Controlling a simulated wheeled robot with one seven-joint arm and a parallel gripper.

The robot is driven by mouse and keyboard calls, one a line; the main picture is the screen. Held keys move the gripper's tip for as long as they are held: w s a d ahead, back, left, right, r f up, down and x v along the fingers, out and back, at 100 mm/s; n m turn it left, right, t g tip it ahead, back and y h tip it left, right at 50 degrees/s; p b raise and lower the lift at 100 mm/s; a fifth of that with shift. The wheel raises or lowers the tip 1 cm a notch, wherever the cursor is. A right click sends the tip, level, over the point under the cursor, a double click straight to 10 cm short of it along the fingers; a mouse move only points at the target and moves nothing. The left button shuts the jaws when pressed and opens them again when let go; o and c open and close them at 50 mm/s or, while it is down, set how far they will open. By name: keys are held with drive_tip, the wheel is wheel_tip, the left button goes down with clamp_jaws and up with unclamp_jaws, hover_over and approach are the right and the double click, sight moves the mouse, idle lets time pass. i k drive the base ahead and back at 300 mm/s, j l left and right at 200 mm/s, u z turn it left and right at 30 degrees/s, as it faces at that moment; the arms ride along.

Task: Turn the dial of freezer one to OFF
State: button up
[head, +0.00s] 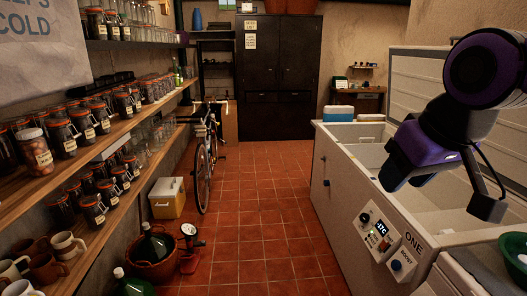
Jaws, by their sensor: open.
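Freezer one (340,205) is a white chest freezer on the right, with its lid (415,90) raised and its inside partly in view. The word ONE is printed on its control panel (405,245) at the near end of the front. The panel has a small display (382,228), a round dark knob (365,218) left of it, and another round knob (395,264) lower right. The markings and pointers are too small to read. My gripper (440,190) is open and empty above the freezer's near part, up from the panel and apart from it.
Shelves of jars (110,140) line the left wall. A bicycle (203,160), a yellow cool box (167,198) and a basket (152,255) stand below. The tiled floor (250,220) is clear in the middle. A green bowl (515,258) is at the lower right edge.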

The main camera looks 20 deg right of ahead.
sight(364, 218)
drive_tip(key=i+l+u, duration=0.2)
drive_tip(key=i, duration=1.5)
drive_tip(key=z, duration=0.4)
drive_tip(key=i+j+z, duration=0.1)
drive_tip(key=z, duration=0.3)
drive_tip(key=i+z, duration=0.1)
drive_tip(key=z, duration=0.3)
drive_tip(key=j+z, duration=0.15)
drive_tip(key=z, duration=1.65)
